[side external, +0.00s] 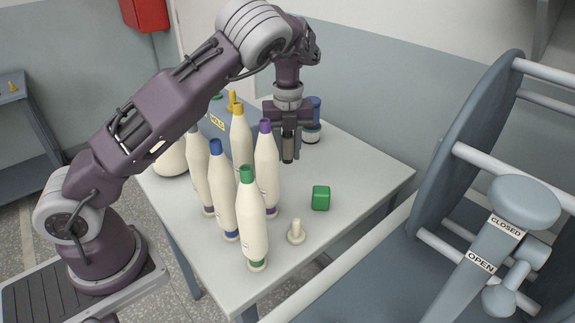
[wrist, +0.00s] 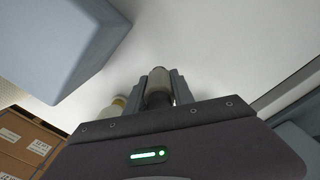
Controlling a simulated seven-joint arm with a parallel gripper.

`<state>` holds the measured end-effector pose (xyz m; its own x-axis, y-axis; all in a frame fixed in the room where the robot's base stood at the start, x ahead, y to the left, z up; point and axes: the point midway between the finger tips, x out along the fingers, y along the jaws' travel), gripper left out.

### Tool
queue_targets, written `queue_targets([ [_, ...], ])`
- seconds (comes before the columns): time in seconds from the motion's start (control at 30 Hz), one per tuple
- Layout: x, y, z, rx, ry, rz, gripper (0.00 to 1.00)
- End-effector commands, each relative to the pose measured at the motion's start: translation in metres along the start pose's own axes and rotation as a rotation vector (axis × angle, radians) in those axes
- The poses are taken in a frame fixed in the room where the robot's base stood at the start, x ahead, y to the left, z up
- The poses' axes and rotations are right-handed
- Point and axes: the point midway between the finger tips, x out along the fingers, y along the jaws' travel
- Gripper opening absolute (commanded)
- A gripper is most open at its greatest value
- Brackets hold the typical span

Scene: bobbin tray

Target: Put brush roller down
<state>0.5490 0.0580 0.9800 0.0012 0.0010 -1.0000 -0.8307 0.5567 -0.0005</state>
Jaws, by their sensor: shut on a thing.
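The brush roller (side external: 288,148) is a small, dark greyish-brown upright cylinder in the side view. My gripper (side external: 289,157) is shut on it, above the far part of the pale table (side external: 366,177). In the wrist view the roller (wrist: 158,82) shows as a grey-beige cylinder with a dark lower part between my two grey fingers (wrist: 159,90). Whether its lower end touches the table is hard to tell.
Several tall cream bobbins with coloured tops (side external: 251,220) stand left of my gripper. A blue-grey box marked HOLD (side external: 213,128) is behind them. A blue-topped pot (side external: 311,134), green block (side external: 320,198) and cream peg (side external: 296,232) stand nearby. The table's right side is clear.

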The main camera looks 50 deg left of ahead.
Motion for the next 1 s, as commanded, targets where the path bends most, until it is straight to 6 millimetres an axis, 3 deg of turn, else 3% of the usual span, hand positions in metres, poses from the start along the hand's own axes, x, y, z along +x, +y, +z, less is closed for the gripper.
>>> queue_targets([
  [0.23, 0.039, 0.001, 0.000, -0.001, 0.001, 0.002, 0.00],
  [0.57, 0.043, 0.000, 0.000, 0.000, 0.000, 0.001, 0.00],
  [0.6, 0.043, 0.000, 0.000, 0.000, 0.000, 0.000, 0.35],
  [0.7, 0.043, 0.000, 0.000, 0.000, 0.000, 0.000, 0.51],
  [1.0, 0.041, 0.000, 0.000, 0.001, 0.000, 0.000, 0.51],
])
